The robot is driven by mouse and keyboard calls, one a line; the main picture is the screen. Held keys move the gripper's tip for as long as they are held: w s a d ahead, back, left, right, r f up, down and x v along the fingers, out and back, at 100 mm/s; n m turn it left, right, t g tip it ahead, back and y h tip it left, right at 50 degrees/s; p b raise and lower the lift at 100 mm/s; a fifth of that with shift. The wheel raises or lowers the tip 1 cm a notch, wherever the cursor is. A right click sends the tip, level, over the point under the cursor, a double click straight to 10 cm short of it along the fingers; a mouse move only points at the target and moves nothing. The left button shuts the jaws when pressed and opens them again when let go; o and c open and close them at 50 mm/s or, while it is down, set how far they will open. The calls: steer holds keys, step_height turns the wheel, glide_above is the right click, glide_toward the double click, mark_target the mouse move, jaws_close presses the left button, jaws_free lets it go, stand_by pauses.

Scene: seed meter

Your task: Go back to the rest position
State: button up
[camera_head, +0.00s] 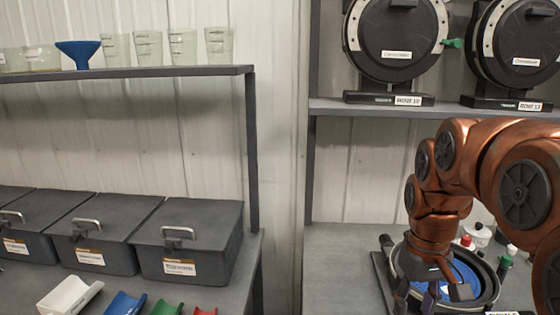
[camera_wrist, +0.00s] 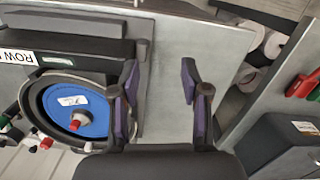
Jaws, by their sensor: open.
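My gripper (camera_head: 430,295) is low over the right bench, in front of the open seed meter (camera_head: 487,287) with its blue disc. In the wrist view, my gripper (camera_wrist: 160,88) is open, with two purple-padded fingers apart and only bare bench showing between them. The blue disc (camera_wrist: 72,105) lies in the round dark housing to the left of the fingers there. My arm and gripper hide part of the meter in the head view.
Two closed black meters (camera_head: 392,40) stand on the shelf above the right bench. Lidded grey bins (camera_head: 190,240) and coloured scoops (camera_head: 165,308) are on the left bench. A blue funnel (camera_head: 78,52) and clear cups (camera_head: 148,47) stand on the upper left shelf. Small bottles (camera_head: 508,258) stand behind the meter.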

steer(key=s+a+f, duration=0.3)
steer(key=s+f, duration=0.1)
steer(key=s, duration=0.5)
steer(key=s+a+f+m+p, duration=0.1)
steer(key=s+a+f, duration=0.2)
steer(key=s, duration=0.7)
steer(key=shift+s+f+g, duration=0.3)
steer(key=shift+f+g, duration=0.1)
steer(key=shift+c, duration=0.4)
